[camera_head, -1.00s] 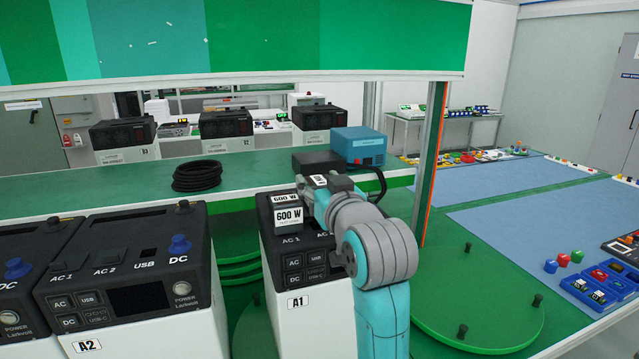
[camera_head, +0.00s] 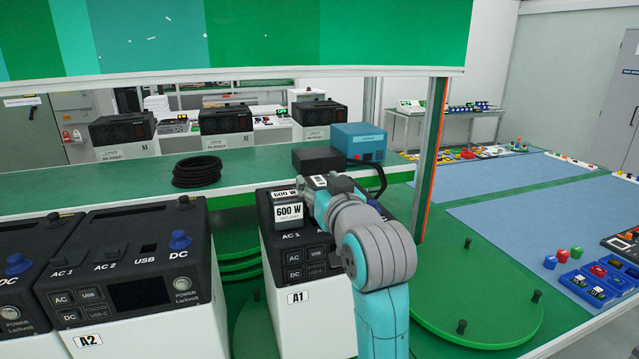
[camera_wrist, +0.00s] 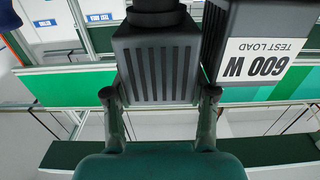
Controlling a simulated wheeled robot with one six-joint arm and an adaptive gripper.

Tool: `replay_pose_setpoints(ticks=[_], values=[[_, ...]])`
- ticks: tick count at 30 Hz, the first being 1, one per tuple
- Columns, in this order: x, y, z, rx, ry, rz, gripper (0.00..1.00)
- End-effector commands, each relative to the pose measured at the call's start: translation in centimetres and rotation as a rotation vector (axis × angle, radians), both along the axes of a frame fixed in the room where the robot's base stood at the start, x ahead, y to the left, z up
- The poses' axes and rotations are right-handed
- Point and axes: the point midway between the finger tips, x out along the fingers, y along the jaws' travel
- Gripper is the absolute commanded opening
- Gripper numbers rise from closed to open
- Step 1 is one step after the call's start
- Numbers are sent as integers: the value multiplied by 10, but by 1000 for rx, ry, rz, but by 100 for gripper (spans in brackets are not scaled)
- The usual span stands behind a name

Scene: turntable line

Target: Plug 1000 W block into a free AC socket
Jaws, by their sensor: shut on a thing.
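My gripper (camera_wrist: 158,95) is shut on a dark ribbed block (camera_wrist: 158,62), with a finger on each side. No wattage label on this block is readable in the wrist view. In the head view my gripper (camera_head: 322,188) is over the right part of power station A1 (camera_head: 290,258), on the AC 2 side. A 600 W block (camera_head: 288,212) stands upright at AC 1, just left of it; it also shows in the wrist view (camera_wrist: 262,60). The AC 2 socket and the held block's lower end are hidden, so I cannot tell whether they meet.
Power station A2 (camera_head: 130,268) stands to the left, with its AC sockets in view. Behind A1, a green bench holds a coiled black cable (camera_head: 196,172), a black box (camera_head: 318,158) and a blue box (camera_head: 360,144). A green turntable (camera_head: 475,290) is to the right.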

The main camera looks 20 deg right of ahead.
Motion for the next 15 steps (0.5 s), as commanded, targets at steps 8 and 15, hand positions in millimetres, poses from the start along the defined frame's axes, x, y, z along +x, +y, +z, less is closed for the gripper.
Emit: replay_pose_setpoints(ticks=[8,15], values=[[0,0,1,0,1,0,0],[0,0,1,0,1,0,85]])
